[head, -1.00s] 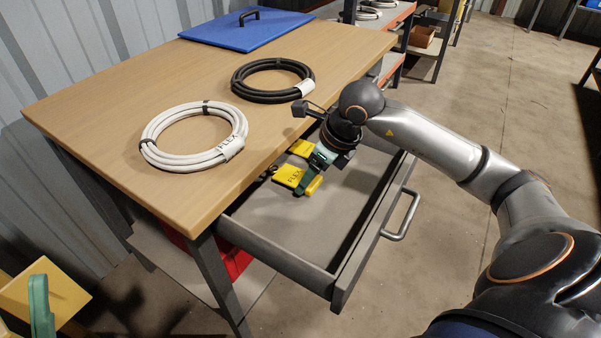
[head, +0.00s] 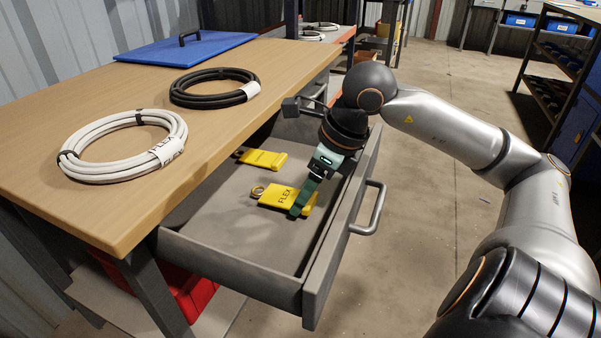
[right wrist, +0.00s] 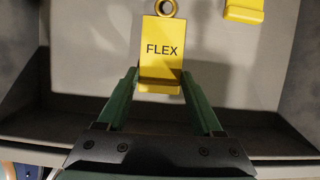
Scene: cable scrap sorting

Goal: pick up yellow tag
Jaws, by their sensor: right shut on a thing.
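A yellow tag (head: 285,197) marked FLEX, with a ring at one end, is inside the open drawer. In the right wrist view the same tag (right wrist: 160,50) points its ring away from me. My right gripper (head: 300,205) is shut on the tag's near end, with the green fingers (right wrist: 160,95) on both sides of it. I cannot tell whether the tag is clear of the drawer floor. A second yellow tag (head: 264,159) lies deeper in the drawer, partly showing at the top of the wrist view (right wrist: 244,10). My left gripper is not in view.
The open drawer (head: 318,262) has raised walls around the gripper and a handle (head: 372,210) on its front. On the wooden table (head: 50,135) lie a white cable coil (head: 88,170), a black cable coil (head: 185,92) and a blue panel (head: 180,48). Bare drawer floor lies nearer me.

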